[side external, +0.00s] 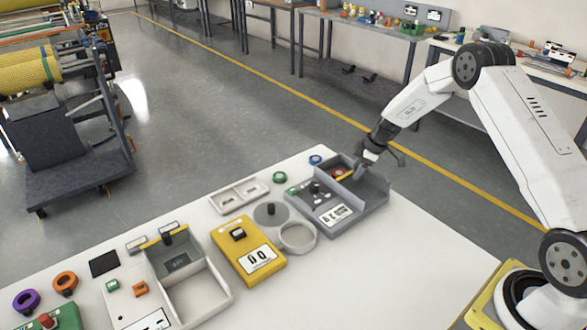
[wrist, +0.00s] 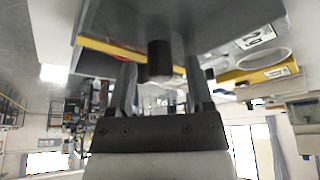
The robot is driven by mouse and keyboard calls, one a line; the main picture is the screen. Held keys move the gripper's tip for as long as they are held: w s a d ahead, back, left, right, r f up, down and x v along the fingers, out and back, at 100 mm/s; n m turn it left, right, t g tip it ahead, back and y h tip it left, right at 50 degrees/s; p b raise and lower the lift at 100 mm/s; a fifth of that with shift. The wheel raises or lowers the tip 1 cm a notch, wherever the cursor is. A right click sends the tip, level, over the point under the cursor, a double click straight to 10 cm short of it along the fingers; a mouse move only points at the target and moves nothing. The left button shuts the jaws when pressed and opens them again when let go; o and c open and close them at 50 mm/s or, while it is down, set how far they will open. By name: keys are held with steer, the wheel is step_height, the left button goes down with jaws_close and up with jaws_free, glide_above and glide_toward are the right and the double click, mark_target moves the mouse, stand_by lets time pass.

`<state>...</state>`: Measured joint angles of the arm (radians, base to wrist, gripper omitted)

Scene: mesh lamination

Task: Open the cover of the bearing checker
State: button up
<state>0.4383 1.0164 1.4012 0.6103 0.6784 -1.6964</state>
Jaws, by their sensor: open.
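My gripper (side external: 366,168) is at the grey checker box (side external: 322,223) on the right part of the table, over its open-topped compartment. In the wrist view my gripper (wrist: 160,66) has its two fingers apart, with a dark cylindrical knob (wrist: 159,48) showing between the tips. Contact with the knob cannot be told. The knob stands by a yellow strip (wrist: 105,47) on the edge of a grey panel. The yellow strip shows small in the side view (side external: 345,177). My gripper partly hides this part of the box, so the cover's angle is unclear.
A similar pale box (side external: 205,298) with a yellow-edged part and dark knob stands at the left. A yellow meter (side external: 250,252), a pale ring (side external: 298,237), a grey disc (side external: 271,214) and a shallow white tray (side external: 240,195) lie between them. The table's front right (side external: 400,265) is clear.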

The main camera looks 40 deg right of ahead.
mark_target(366, 177)
steer(key=v, duration=0.7)
steer(key=shift+r, duration=0.3)
steer(key=shift+s, duration=0.15)
steer(key=s+a+r+m+h, duration=0.1)
steer(key=s+a+r+m, duration=0.2)
steer(key=s+a, duration=0.7)
steer(key=s+a+r+m+h, duration=0.2)
steer(key=s+a+m, duration=0.4)
steer(key=s+a, duration=0.3)
steer(key=s+r, duration=0.1)
steer(key=s, duration=0.2)
steer(key=shift+s+a+g, duration=0.3)
steer(key=shift+s+a, duration=0.05)
steer(key=shift+s, duration=0.05)
